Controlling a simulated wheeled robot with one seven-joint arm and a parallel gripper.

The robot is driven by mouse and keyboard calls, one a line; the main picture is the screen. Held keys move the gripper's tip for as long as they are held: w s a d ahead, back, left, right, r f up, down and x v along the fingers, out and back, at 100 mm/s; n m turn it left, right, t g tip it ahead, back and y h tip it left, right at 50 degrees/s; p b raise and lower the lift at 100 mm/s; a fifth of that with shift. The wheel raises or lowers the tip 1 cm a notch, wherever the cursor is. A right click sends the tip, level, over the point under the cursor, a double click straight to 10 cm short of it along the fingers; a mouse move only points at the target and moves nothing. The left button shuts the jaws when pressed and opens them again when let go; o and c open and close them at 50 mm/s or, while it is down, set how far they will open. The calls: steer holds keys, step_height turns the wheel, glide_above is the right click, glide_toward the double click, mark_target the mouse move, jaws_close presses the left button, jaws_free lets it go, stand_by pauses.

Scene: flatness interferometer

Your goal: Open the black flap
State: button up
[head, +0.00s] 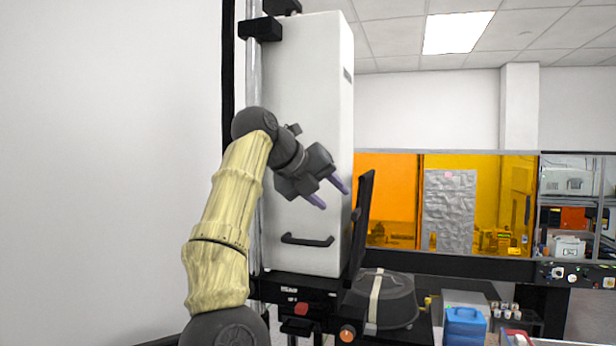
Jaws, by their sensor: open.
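A narrow black panel that looks like the black flap (362,225) stands near-upright, tilted a little, at the right side of the tall white housing (300,150). I see it almost edge-on, so I cannot tell how far it is open. My gripper (331,195) is open, with two purple-grey fingertips apart and nothing between them. It is in front of the housing, to the left of the flap's upper part and visibly apart from it in the picture. The depth gap is unclear.
A black handle (307,240) sits low on the housing. Below is a black base with a red button (301,309) and an orange knob (347,334). A dark round case (384,300) and a blue container (464,325) stand to the right.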

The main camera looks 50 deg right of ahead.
steer(key=p+v, duration=0.1)
steer(key=v, duration=0.5)
steer(key=shift+w+a, duration=0.15)
steer(key=shift+a, duration=0.05)
steer(key=shift+w, duration=0.1)
